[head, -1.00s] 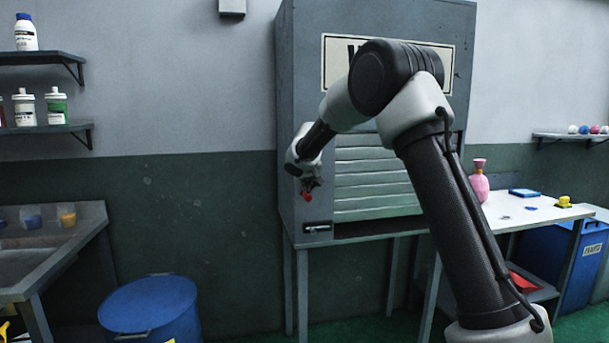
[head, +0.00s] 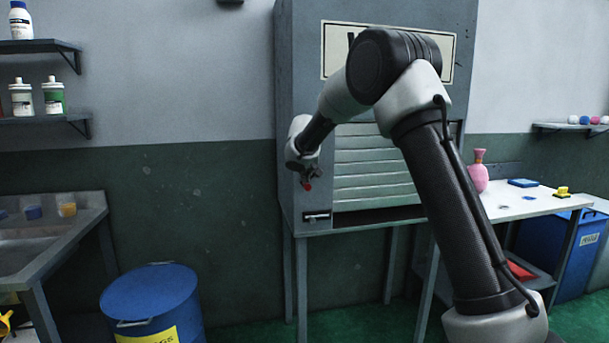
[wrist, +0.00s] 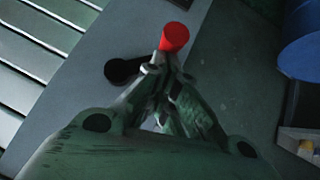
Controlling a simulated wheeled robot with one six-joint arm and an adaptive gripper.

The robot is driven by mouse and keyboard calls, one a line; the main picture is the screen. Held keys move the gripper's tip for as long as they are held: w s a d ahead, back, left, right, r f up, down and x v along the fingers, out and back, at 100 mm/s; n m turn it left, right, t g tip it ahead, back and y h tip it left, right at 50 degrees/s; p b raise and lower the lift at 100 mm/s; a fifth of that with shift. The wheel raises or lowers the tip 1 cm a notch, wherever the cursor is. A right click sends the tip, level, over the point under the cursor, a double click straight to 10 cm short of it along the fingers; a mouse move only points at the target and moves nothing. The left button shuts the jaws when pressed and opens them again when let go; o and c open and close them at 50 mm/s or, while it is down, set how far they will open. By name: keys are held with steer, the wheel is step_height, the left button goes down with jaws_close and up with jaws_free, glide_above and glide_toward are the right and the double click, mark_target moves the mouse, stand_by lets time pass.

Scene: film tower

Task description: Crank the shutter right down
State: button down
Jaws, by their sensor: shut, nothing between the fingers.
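The slatted grey-green shutter (head: 372,170) hangs in the front of a tall grey cabinet (head: 299,120). Its lower slats end above a dark strip of opening at the sill. The crank's red knob (head: 307,186) is at the cabinet's lower left front. The wrist view shows the red knob (wrist: 174,37) and the crank's black arm (wrist: 125,70) on the cabinet face. My gripper (head: 313,173) is shut and empty. Its fingertips (wrist: 162,68) are right by the knob in the wrist view; I cannot tell whether they touch it. My arm hides the shutter's right part.
A blue barrel (head: 150,292) stands on the floor at lower left, near a sink bench (head: 70,240). A white table (head: 530,207) with a pink vase (head: 479,172) stands right of the cabinet. A blue bin (head: 575,255) is beyond it. Floor in front of the cabinet looks clear.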

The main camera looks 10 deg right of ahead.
mark_target(308, 184)
steer(key=shift+f, duration=0.15)
steer(key=shift+f+n+h, duration=0.6)
steer(key=shift+f+h, duration=0.05)
steer(key=shift+h, duration=0.45)
steer(key=shift+d+f+n+h, duration=0.2)
steer(key=shift+f+n+h, duration=0.3)
steer(key=shift+h, duration=0.4)
steer(key=shift+d+f+n+t+h, duration=0.25)
steer(key=shift+f+n+t+h, duration=0.2)
steer(key=shift+h, duration=0.35)
steer(key=shift+d+f, duration=0.1)
steer(key=shift+d, duration=0.05)
steer(key=shift+f, duration=0.1)
